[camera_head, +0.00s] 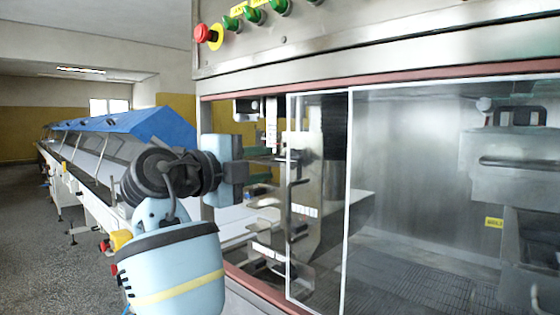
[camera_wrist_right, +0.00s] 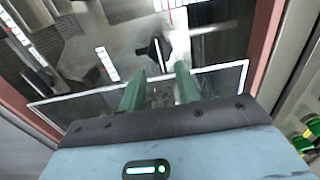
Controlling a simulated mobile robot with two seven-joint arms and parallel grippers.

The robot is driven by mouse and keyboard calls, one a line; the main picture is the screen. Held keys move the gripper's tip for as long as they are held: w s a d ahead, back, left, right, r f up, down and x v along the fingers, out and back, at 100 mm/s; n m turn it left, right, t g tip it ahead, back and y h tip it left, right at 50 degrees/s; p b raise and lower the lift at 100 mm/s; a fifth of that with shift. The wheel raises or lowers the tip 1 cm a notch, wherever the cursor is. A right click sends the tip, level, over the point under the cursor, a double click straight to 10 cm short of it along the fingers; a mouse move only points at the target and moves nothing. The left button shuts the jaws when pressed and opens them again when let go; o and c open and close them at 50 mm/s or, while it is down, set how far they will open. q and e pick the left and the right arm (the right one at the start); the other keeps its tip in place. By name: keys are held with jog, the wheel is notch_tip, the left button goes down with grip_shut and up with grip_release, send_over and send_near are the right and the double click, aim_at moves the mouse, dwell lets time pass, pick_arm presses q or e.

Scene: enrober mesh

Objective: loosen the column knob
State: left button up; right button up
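My right gripper (camera_head: 272,150) reaches from the left to the enrober's open front, close to the glass pane's left edge. In the right wrist view its two green fingers (camera_wrist_right: 161,68) are spread, with nothing held between them. A black knob with short arms (camera_wrist_right: 155,50), seemingly the column knob, lies beyond the fingertips, roughly in line with the gap. In the head view a dark knob shape (camera_head: 304,157) shows on the pale upright column plate (camera_head: 306,132), behind the glass and to the right of the fingers. The exact distance is unclear. My left gripper is out of view.
A clear pane with white edges (camera_head: 348,200) covers the enrober's opening right of my gripper. A red-brown frame (camera_head: 400,78) borders it above. A red stop button (camera_head: 201,33) and green buttons sit higher. A blue-covered conveyor (camera_head: 150,125) runs back at left.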

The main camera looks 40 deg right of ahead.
aim_at(285, 160)
jog(key=d, duration=0.5)
jog(key=shift+w+d+p, duration=0.25)
jog(key=shift+d+p, duration=0.05)
jog(key=shift+c, duration=0.2)
grip_shut()
